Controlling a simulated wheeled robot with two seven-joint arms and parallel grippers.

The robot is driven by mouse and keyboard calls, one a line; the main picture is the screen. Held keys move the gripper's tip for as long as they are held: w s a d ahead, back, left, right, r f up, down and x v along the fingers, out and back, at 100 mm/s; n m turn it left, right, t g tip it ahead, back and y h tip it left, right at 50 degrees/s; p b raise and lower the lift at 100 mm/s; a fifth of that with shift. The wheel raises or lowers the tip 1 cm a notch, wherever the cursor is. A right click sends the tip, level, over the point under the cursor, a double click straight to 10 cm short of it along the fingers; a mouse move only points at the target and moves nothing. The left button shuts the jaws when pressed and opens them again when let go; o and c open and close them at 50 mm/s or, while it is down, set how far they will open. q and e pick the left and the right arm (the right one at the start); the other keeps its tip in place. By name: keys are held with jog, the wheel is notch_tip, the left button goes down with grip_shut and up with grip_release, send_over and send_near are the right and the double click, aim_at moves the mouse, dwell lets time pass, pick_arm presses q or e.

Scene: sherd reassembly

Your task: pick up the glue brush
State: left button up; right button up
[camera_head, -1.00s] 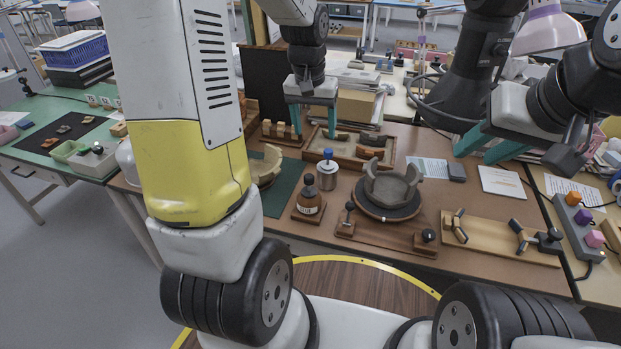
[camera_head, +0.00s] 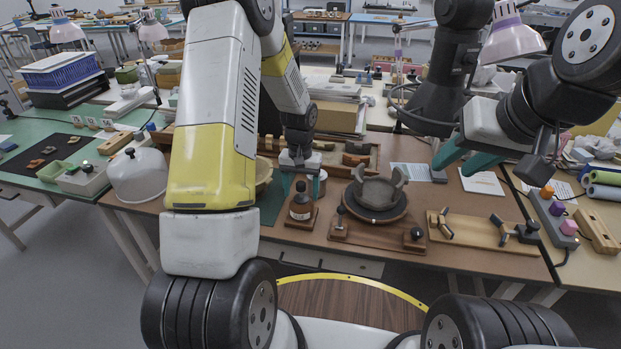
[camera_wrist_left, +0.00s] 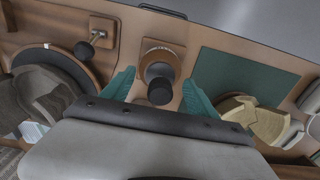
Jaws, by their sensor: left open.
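A brown bottle with a black cap (camera_head: 301,206) stands upright on a small wooden base in the head view. In the left wrist view its dark round cap (camera_wrist_left: 160,92) shows between the fingers. No separate glue brush can be told apart; it may be the bottle's capped top. My left gripper (camera_head: 302,182) is open, its teal fingers either side of the bottle's top, with gaps in the left wrist view. Whether it touches the bottle cannot be told. My right gripper (camera_head: 464,158) is open and empty over the right part of the bench.
A grey bowl of sherds (camera_head: 378,191) stands on a round turntable right of the bottle. A metal jar (camera_head: 323,184) is partly hidden behind my left gripper. A green mat (camera_wrist_left: 240,80) lies beside the bottle.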

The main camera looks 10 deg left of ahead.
pick_arm(q)
jog(key=shift+f, duration=0.45)
jog(key=shift+c, duration=0.2)
jog(key=c, duration=1)
jog(key=shift+r, duration=0.1)
jog(key=shift+c, duration=0.2)
